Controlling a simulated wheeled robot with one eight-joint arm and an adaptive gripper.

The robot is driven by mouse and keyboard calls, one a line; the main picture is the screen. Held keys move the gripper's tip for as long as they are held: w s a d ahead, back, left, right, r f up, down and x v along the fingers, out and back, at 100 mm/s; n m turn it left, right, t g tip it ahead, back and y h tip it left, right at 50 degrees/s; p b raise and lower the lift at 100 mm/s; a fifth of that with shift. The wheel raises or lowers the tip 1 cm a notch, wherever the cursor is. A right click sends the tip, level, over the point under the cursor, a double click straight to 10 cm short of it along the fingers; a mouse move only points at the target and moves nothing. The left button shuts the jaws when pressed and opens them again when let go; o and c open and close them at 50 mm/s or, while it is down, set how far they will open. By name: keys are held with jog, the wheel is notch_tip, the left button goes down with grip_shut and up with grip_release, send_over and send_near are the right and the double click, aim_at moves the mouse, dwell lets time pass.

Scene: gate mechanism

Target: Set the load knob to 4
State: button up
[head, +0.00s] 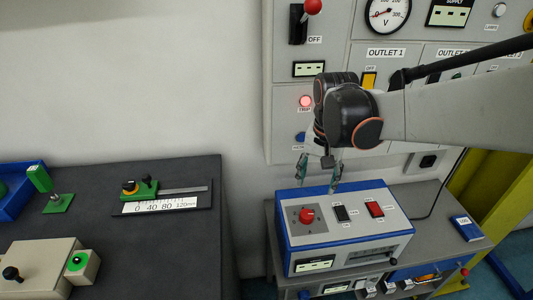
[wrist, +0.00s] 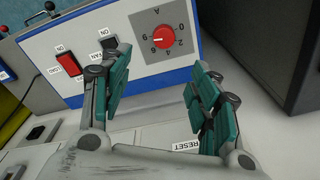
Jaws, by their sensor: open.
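The red knob (head: 306,215) sits on a grey square dial plate on the top panel of a blue-and-white box (head: 345,240). In the wrist view the knob (wrist: 163,38) shows near the top, with a pale pointer mark toward the picture's left. Numbers and an A ring it; they are small and turned, so the exact setting is hard to read. My gripper (head: 318,172) hangs above the box's back edge, apart from the knob. In the wrist view my gripper (wrist: 163,92) has its two teal-padded fingers spread with nothing between them.
A red rocker switch (head: 375,209) and a black switch (head: 341,213) sit right of the knob. A grey cabinet (head: 285,120) with outlets stands behind. A blue booklet (head: 467,227) lies right of the box. A dark table (head: 150,250) with fixtures stands at left.

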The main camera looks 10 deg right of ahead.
aim_at(307, 213)
jog(key=shift+m+g, duration=0.3)
jog(key=shift+g, duration=0.1)
jog(key=f+b, duration=0.1)
jog(key=f, duration=0.4)
jog(key=f+b, duration=0.2)
jog(key=f, duration=0.3)
jog(key=w+f+b, duration=0.1)
jog(key=f, duration=0.4)
jog(key=shift+a+f, duration=0.1)
jog(key=shift+a, duration=0.3)
jog(key=c, duration=1.1)
